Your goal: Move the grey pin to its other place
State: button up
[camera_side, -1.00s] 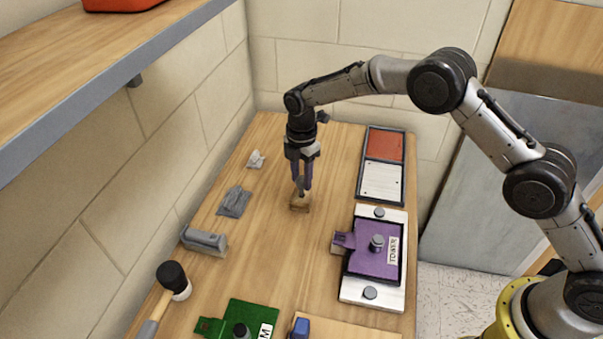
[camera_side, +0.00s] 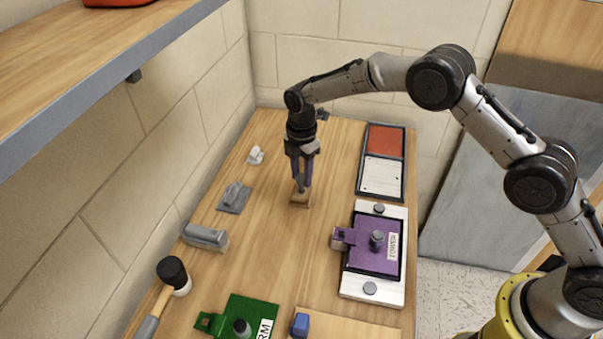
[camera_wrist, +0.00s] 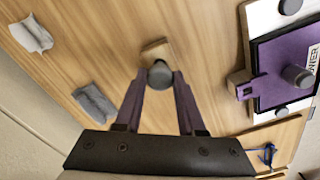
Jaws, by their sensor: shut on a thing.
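The grey pin (camera_wrist: 160,74) stands between the fingertips of my gripper (camera_wrist: 158,80) in the wrist view. My gripper (camera_side: 301,186) is shut on the pin and points down in the side view. A small wooden block (camera_side: 300,199) is directly below the fingertips; it also shows in the wrist view (camera_wrist: 155,49). I cannot tell whether the pin's lower end sits in the block or just above it. A purple plate (camera_side: 365,259) with a grey knob and a TOWER label lies in a white frame to the right. Its tab (camera_side: 343,236) points left.
A red-and-white tray (camera_side: 383,178) lies at the back right. Grey scraps (camera_side: 235,198), a grey bar (camera_side: 205,237) and a mallet (camera_side: 172,274) lie along the left. A green plate (camera_side: 246,315) and blue block (camera_side: 300,325) are in front. Bare table surrounds the wooden block.

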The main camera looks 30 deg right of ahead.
jog(key=shift+f, duration=1.15)
jog(key=o, duration=0.7)
jog(key=shift+c, duration=0.2)
jog(key=shift+r, duration=0.1)
jog(key=shift+r, duration=1.35)
jog(key=o, duration=0.6)
jog(key=shift+c, duration=0.2)
